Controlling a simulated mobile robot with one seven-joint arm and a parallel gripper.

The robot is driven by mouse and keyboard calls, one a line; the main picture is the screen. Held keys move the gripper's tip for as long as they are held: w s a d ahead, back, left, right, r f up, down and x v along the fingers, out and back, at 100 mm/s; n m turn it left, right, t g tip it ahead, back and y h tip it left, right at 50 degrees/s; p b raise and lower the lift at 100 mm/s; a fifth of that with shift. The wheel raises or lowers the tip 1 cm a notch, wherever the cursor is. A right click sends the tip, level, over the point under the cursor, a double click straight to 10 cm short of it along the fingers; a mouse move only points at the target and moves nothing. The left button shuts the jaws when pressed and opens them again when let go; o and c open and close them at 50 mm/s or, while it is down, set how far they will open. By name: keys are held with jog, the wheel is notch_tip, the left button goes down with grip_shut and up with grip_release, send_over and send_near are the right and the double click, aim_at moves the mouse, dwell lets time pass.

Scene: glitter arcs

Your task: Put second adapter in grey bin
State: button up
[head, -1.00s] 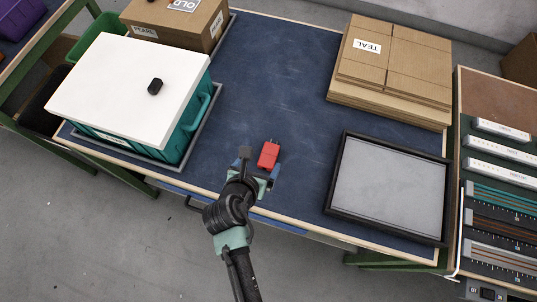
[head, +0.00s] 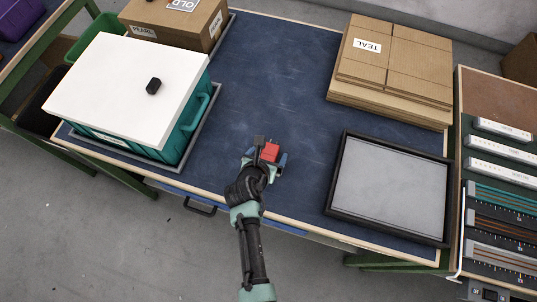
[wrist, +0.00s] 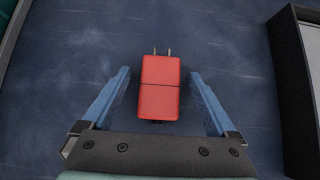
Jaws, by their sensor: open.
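A red adapter (head: 271,151) with two metal prongs lies on the blue work surface. In the wrist view the red adapter (wrist: 160,88) lies between the two blue fingers, prongs pointing away from my palm. My gripper (head: 265,157) is open around it, with a gap on each side; it also shows in the wrist view (wrist: 160,75). I see no container that is clearly a grey bin. A shallow tray (head: 333,178) with a black rim and grey floor is at the right of the table.
A teal crate (head: 183,140) with a white lid (head: 125,85) stands at the left, a small black object (head: 154,86) on the lid. Flat cardboard (head: 395,65) is stacked at the back right. A cardboard box (head: 170,22) is at the back left. The table middle is clear.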

grip_shut()
dwell(0.4)
jog(key=shift+r, duration=0.1)
